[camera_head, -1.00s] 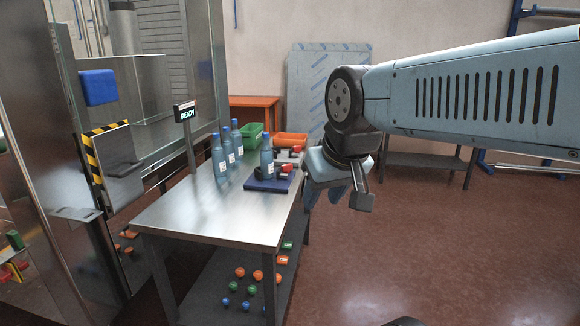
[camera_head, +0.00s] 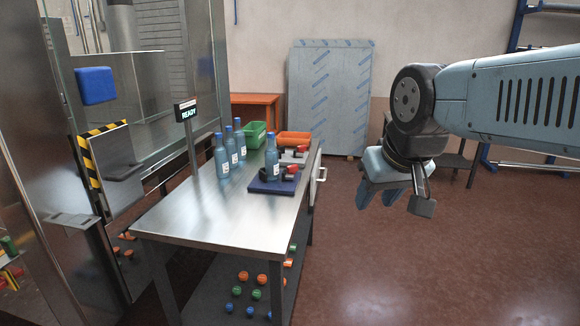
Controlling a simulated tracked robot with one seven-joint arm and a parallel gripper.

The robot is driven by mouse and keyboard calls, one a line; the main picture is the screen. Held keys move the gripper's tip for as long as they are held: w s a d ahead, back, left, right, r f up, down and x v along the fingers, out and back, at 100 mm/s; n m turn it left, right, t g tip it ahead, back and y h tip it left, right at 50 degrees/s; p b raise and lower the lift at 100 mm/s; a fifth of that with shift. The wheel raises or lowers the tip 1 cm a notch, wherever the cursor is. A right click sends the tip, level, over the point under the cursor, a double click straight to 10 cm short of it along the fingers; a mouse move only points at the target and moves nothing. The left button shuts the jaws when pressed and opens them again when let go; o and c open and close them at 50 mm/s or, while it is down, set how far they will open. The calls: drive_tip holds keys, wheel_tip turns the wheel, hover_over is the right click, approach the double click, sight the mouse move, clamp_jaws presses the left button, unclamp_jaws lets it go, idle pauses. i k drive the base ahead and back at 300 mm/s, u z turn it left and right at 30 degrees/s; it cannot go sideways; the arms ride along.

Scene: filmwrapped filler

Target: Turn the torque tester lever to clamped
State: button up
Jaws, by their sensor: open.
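What looks like the torque tester (camera_head: 270,186) is a dark blue base on the steel table, with a blue bottle (camera_head: 272,160) standing on it and dark clamp parts beside it. A small red-ended part (camera_head: 290,168) at its right may be the lever; its exact setting is too small to tell. A similar red-ended part (camera_head: 301,149) shows just behind. My gripper (camera_head: 380,194) is open and empty, pointing down in the air right of the table, apart from the tester.
Several blue bottles stand left of the tester near a READY sign (camera_head: 187,112). A green bin (camera_head: 253,134) and an orange bin (camera_head: 294,139) are at the table's back. A pale handle (camera_head: 321,174) juts from the table's right side. Open floor lies right.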

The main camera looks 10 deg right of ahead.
sight(291, 169)
drive_tip(key=z, duration=0.05)
drive_tip(key=i, duration=0.95)
drive_tip(key=u, duration=0.1)
